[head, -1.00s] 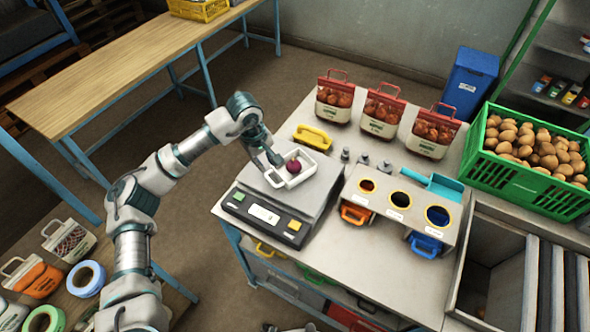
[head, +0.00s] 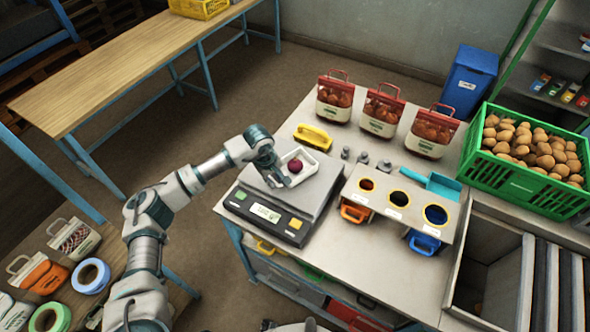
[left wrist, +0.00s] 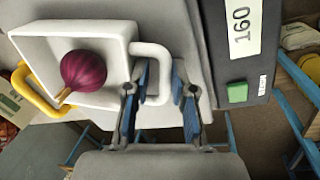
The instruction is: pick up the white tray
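The white tray (head: 306,168) is a small shallow tray with a loop handle, resting on the plate of the scale (head: 318,188). A dark red onion (head: 295,165) lies in it. The tray (left wrist: 111,37) and onion (left wrist: 83,70) also show in the left wrist view. My left gripper (head: 279,178) is at the handle's side of the tray, pointing down. In the left wrist view my left gripper (left wrist: 160,72) is open, with one blue-padded finger inside the handle loop and one outside it. The handle's bar lies between them.
A yellow-handled item (head: 313,136) lies behind the scale. Several red-topped bags (head: 380,112) stand along the back. A holder with three ringed holes (head: 402,203) is right of the scale, and a green crate of potatoes (head: 525,185) is at the far right.

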